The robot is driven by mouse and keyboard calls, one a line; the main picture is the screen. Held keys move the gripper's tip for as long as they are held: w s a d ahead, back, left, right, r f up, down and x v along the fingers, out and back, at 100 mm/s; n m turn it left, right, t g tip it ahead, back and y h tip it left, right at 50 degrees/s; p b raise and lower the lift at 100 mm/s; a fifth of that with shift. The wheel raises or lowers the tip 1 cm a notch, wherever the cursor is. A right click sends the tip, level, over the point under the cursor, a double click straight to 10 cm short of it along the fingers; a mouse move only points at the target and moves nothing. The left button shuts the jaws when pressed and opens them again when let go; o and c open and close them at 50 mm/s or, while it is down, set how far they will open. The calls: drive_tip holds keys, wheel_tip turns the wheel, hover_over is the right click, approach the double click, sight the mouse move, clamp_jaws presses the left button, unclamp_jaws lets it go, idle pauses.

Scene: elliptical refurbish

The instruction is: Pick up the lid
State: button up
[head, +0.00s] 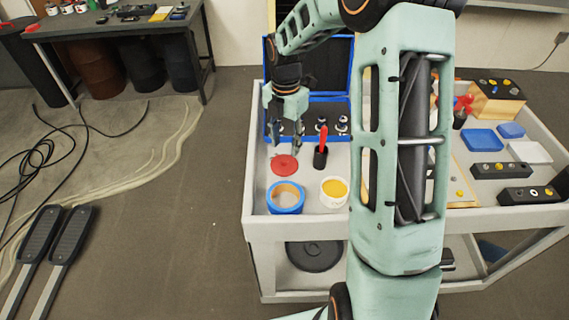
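A flat, round red lid-like disc (284,165) lies on the white cart top, near its left side. My gripper (286,149) points down just above and behind the disc in the picture. Its two fingers are apart, with nothing seen between them. I cannot tell the exact height of the fingertips above the disc. The disc lies clear of the blue ring-shaped roll (285,208) in front of it.
A white tub with yellow contents (334,192) and a black holder with a red-handled tool (320,158) stand nearby. An open blue case (342,104) is behind. My arm hides the cart's middle. Blue trays (482,140) and black blocks (500,170) are right.

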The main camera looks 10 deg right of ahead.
sight(284, 159)
drive_tip(key=f, duration=0.6)
drive_tip(key=shift+a, duration=0.2)
drive_tip(key=shift+r, duration=0.1)
drive_tip(key=c, duration=1)
drive_tip(key=shift+r, duration=0.1)
